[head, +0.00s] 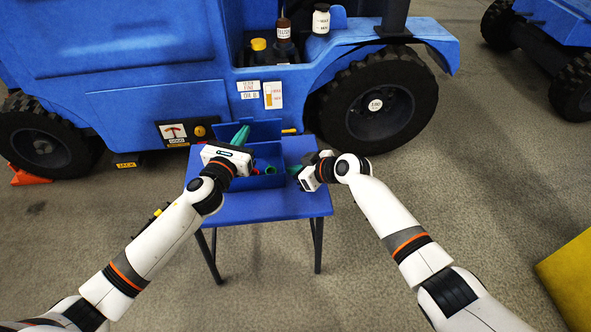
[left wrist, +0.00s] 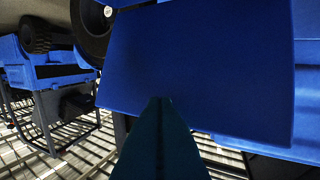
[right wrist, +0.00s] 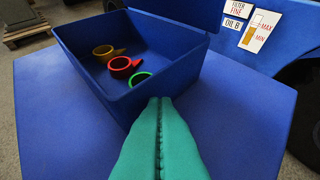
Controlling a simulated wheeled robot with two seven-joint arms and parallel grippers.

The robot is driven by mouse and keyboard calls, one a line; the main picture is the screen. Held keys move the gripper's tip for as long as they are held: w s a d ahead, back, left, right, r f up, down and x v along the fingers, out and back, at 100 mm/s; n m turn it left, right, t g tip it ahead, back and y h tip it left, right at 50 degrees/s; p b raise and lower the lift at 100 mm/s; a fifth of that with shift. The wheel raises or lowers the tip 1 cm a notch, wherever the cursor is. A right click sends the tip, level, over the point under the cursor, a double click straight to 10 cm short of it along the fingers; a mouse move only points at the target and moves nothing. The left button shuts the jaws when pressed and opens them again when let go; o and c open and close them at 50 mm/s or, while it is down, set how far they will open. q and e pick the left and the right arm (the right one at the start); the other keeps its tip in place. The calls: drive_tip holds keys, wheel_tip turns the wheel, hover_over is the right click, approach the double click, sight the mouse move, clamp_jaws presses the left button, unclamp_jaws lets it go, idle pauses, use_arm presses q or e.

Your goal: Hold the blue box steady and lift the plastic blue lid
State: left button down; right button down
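The blue box (head: 268,181) stands open on a small blue table; its inside shows in the right wrist view (right wrist: 150,96). The blue lid (head: 262,130) stands raised at the box's far side and fills much of the left wrist view (left wrist: 200,65). My left gripper (head: 241,135) has its teal fingers together, pointing up in front of the lid; whether they touch it I cannot tell. My right gripper (head: 293,170) has its fingers shut and empty, tips at the box's near corner in its wrist view (right wrist: 160,100); contact is unclear.
Orange (right wrist: 104,52), red (right wrist: 121,65) and green (right wrist: 138,78) ring-shaped pieces lie in the box. The blue table (head: 270,207) has bare room around the box. A large blue vehicle (head: 130,60) stands close behind, with bottles on it.

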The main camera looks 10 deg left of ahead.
sight(239, 126)
use_arm(q)
drive_tip(key=shift+w, duration=0.1)
drive_tip(key=shift+w+a+r, duration=0.1)
drive_tip(key=shift+w+a, duration=0.1)
drive_tip(key=shift+w, duration=0.45)
drive_tip(key=shift+w+a+r, duration=0.1)
drive_tip(key=shift+w+a, duration=0.15)
drive_tip(key=shift+w, duration=0.45)
drive_tip(key=shift+w+a+r, duration=0.1)
drive_tip(key=shift+w+a, duration=0.1)
drive_tip(key=shift+w, duration=0.65)
drive_tip(key=shift+w+a, duration=0.25)
drive_tip(key=shift+w, duration=0.4)
drive_tip(key=shift+w+a, duration=0.2)
drive_tip(key=shift+w, duration=0.45)
drive_tip(key=shift+f, duration=0.1)
drive_tip(key=shift+s+d+r, duration=0.35)
drive_tip(key=shift+s+d, duration=0.15)
drive_tip(key=shift+s, duration=1.1)
drive_tip(key=shift+s+d+r, duration=0.3)
drive_tip(key=shift+s+d, duration=0.15)
drive_tip(key=shift+s, duration=1.15)
drive_tip(key=shift+s+d+r, duration=0.35)
drive_tip(key=shift+s+d, duration=0.15)
drive_tip(key=shift+s, duration=1.1)
